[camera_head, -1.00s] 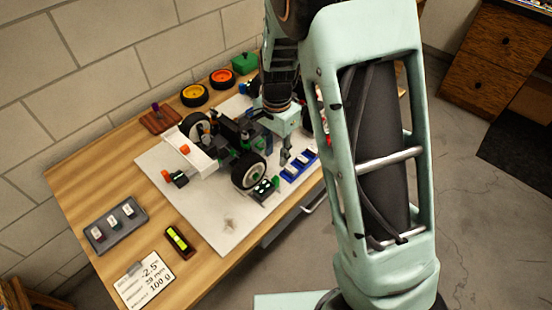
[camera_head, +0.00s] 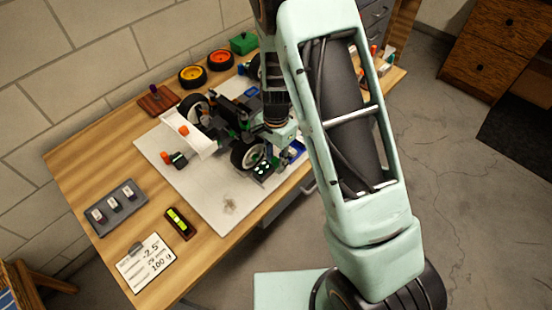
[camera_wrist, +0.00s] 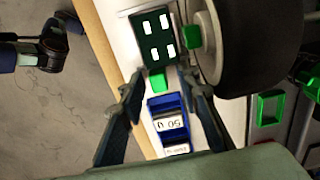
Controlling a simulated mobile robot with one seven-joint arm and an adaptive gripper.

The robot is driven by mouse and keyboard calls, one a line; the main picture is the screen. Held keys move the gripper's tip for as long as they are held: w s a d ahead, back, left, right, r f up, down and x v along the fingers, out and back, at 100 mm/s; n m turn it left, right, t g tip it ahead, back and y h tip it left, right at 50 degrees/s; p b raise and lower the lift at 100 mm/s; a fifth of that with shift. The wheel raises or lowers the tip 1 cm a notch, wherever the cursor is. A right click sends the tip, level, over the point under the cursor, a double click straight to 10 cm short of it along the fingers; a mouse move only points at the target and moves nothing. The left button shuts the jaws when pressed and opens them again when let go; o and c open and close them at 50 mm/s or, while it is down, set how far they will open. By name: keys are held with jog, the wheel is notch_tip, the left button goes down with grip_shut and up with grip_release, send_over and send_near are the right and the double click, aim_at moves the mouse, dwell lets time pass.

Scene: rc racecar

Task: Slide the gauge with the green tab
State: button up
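In the wrist view a dark block with white squares (camera_wrist: 155,38) lies at the top, and a small green tab (camera_wrist: 158,81) shows at its lower end. A blue holder (camera_wrist: 168,118) with white labelled pieces, one marked 0.05, lies just below the tab. My gripper (camera_wrist: 160,76) is open, with one finger on each side of the tab and holder; contact cannot be told. In the head view the dark block (camera_head: 263,169) lies by the car's front wheel, and the blue holder (camera_head: 298,149) is partly hidden by my gripper.
The racecar's black tire (camera_wrist: 257,45) stands close on the right in the wrist view. In the head view the car's white wing (camera_head: 188,134), a weight tray (camera_head: 116,208), a level (camera_head: 179,223) and a card (camera_head: 147,263) lie further left. The table edge is near the gripper.

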jog(key=shift+c, duration=0.2)
grip_shut()
